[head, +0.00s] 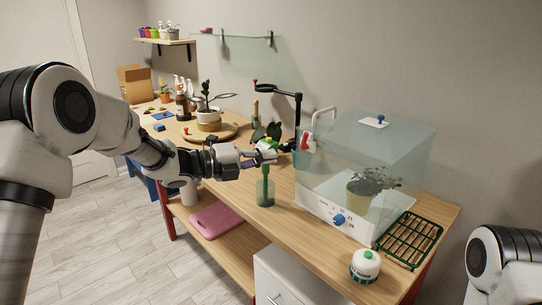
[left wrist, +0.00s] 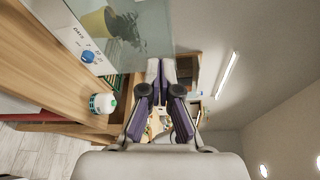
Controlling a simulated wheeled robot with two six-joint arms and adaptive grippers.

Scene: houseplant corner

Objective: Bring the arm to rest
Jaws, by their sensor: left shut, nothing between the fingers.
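My left arm reaches in from the left of the head view.
A clear propagator box (head: 368,150) with a potted plant inside stands right of the gripper. A green rack (head: 410,238) and a small white-and-green jar (head: 365,265) are near the front edge. A potted plant (head: 207,116) stands on a round board behind.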

